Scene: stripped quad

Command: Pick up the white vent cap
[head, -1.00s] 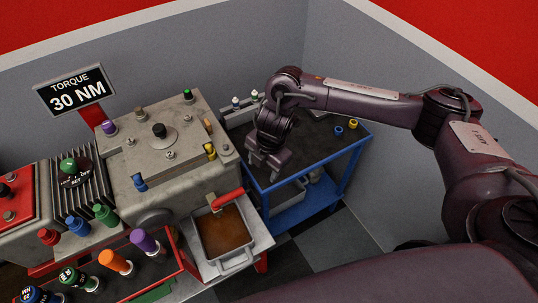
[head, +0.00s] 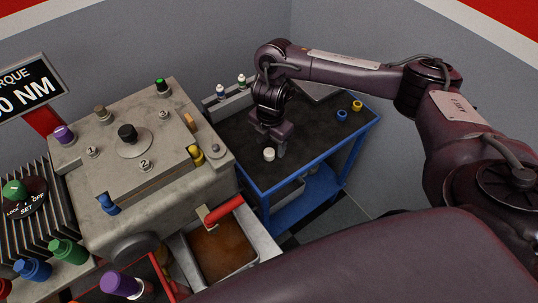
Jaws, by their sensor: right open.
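The white vent cap (head: 269,154) is a small round white piece on the dark top of the blue cart (head: 262,181), near the cart's front left. My right gripper (head: 268,143) points down directly above and just behind the cap in the head view. Its jaws are open, and the cap shows at the near side of the fingers. I cannot tell whether the fingers touch it. My left gripper is out of view.
A blue ring (head: 342,115) and a yellow ring (head: 357,105) lie at the cart's right. Small white-bodied bottles stand on a grey rack (head: 229,101) behind. The grey machine block (head: 152,185) and a drip tray (head: 222,252) with a red handle are left of the cart.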

